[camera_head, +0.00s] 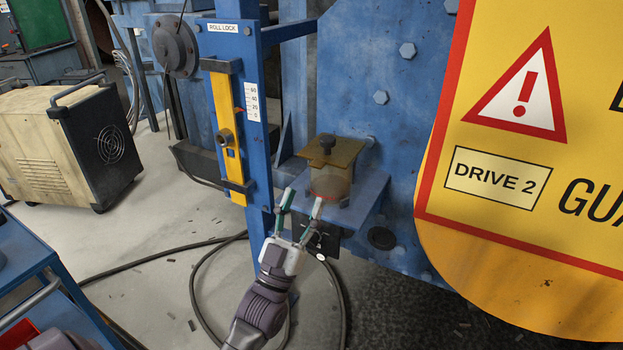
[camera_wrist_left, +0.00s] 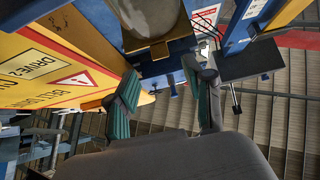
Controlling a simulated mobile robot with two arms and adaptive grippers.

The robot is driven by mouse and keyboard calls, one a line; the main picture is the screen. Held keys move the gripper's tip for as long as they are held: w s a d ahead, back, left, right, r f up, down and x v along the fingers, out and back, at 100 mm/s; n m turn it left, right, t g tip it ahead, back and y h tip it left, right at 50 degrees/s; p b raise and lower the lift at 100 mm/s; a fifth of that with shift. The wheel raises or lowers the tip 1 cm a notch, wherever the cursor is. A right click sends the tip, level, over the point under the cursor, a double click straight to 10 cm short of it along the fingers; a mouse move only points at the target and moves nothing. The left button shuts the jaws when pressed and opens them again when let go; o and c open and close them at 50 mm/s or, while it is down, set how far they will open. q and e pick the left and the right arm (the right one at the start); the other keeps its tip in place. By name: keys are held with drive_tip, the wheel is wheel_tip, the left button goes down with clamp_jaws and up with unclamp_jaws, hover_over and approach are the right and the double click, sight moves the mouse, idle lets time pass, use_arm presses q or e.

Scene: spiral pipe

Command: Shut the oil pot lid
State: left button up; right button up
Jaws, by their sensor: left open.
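The oil pot (camera_head: 331,186) stands on a small blue shelf fixed to the blue machine. My left gripper (camera_head: 301,203) is open and empty, just in front and to the left of the pot at the shelf's front edge. One fingertip overlaps the pot's lower front in the head view; I cannot tell whether it touches. In the left wrist view, the pot (camera_wrist_left: 152,18) is above the spread green-padded fingers (camera_wrist_left: 163,98). My right gripper is out of view.
A blue post with a yellow bar (camera_head: 222,130) stands left of the shelf (camera_head: 365,190). A large yellow guard (camera_head: 500,250) marked DRIVE 2 fills the right. A dark hose (camera_head: 192,285) lies on the floor below. A beige and black unit (camera_head: 60,145) stands at left.

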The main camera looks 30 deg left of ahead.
use_arm(q)
drive_tip(key=shift+v, duration=2.35)
